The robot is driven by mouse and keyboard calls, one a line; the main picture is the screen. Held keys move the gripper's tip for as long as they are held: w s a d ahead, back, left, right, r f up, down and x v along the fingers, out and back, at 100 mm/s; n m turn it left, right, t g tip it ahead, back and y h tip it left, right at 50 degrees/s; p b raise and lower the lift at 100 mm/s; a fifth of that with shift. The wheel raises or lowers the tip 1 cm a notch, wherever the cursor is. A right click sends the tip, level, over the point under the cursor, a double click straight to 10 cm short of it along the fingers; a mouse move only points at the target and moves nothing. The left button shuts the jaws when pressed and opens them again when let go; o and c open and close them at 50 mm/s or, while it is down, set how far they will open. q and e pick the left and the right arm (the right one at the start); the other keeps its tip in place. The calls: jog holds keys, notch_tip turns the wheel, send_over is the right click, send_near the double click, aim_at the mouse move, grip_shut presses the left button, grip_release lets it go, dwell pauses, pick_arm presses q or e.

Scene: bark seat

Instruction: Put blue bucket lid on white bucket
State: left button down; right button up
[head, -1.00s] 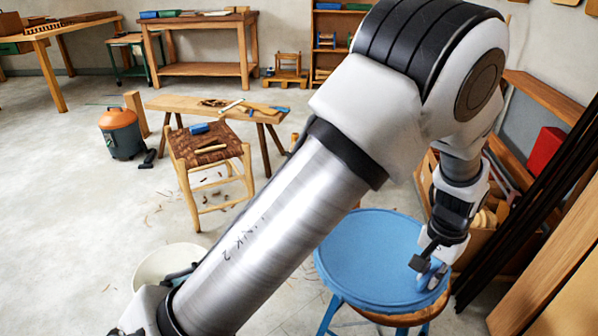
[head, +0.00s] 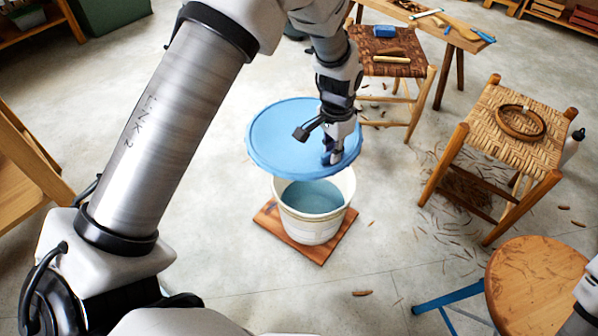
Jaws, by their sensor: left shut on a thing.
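The blue bucket lid (head: 280,140) is a flat round disc, held roughly level in the head view. My left gripper (head: 333,156) is shut on the lid at its right side. The white bucket (head: 312,228) stands upright just below and in front of the lid in the picture, with something blue-grey inside it. The lid appears raised above the bucket and hides the back of its rim. It is off to the left and back of the bucket's opening in the picture. My right gripper is not in view.
The bucket stands on a wooden board (head: 278,225) on the floor. A woven stool (head: 520,125) with a ring on it stands right, and another stool (head: 385,55) behind. A round wooden stool (head: 535,280) with blue legs is at lower right. Shavings lie on the floor.

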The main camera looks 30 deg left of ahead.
pick_arm(q)
jog(key=a+f+m+b, duration=0.2)
jog(key=f+m, duration=0.1)
jog(key=f, duration=0.6)
jog(key=a+f+m+b, duration=0.3)
jog(key=f+m, duration=0.1)
jog(key=f, duration=0.4)
jog(key=w+a+f+m+b, duration=0.1)
jog(key=a+f+m+b, duration=0.2)
jog(key=f, duration=0.6)
jog(key=shift+a+f+m, duration=0.15)
jog(key=shift+f+m, duration=0.15)
jog(key=shift+m, duration=0.2)
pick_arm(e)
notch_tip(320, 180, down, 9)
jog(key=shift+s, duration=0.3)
pick_arm(q)
jog(key=shift+a, duration=0.1)
jog(key=shift+f+b, duration=0.7)
jog(key=shift+f, duration=0.1)
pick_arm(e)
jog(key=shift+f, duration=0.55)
pick_arm(q)
jog(key=c, duration=1.1)
grip_release()
jog(key=shift+c, duration=0.2)
